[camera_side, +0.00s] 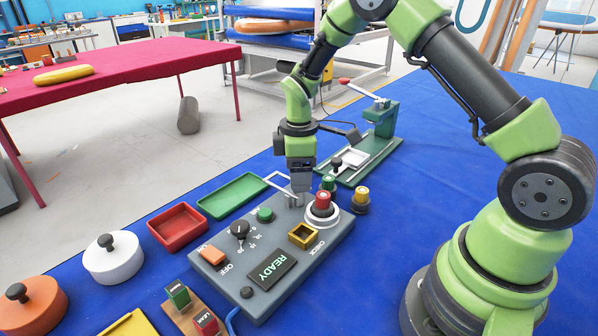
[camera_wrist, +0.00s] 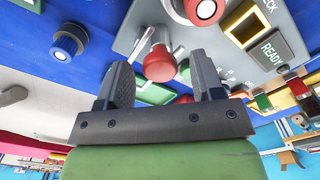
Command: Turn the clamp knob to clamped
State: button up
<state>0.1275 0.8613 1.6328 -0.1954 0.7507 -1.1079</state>
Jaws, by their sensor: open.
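No knob carries a readable clamp label, so I cannot tell for certain which is the clamp knob. A black pointer knob (camera_side: 239,229) with dial marks sits on the grey control panel (camera_side: 320,247). My gripper (camera_side: 299,197) points down over the panel's far end, beyond the black knob and green button (camera_side: 265,214). In the wrist view, my gripper (camera_wrist: 165,80) has its two fingers apart. A red rounded knob (camera_wrist: 160,64) shows between and beyond them, near a metal rod (camera_wrist: 145,40); contact is unclear. My gripper hides that spot in the side view.
A red button in a white ring (camera_side: 322,203) stands close right of my gripper. Green and yellow-topped (camera_side: 361,201) pieces stand behind it. A green fixture (camera_side: 380,135) with a red-tipped lever is farther back. Red (camera_side: 177,227) and green (camera_side: 232,195) trays lie left.

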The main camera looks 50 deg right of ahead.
jog(key=shift+f, duration=0.1)
jog(key=c, duration=0.9)
jog(key=shift+m, duration=0.4)
jog(key=m, duration=0.8)
jog(key=shift+m, duration=0.3)
jog(key=m, duration=0.8)
jog(key=shift+m, duration=0.4)
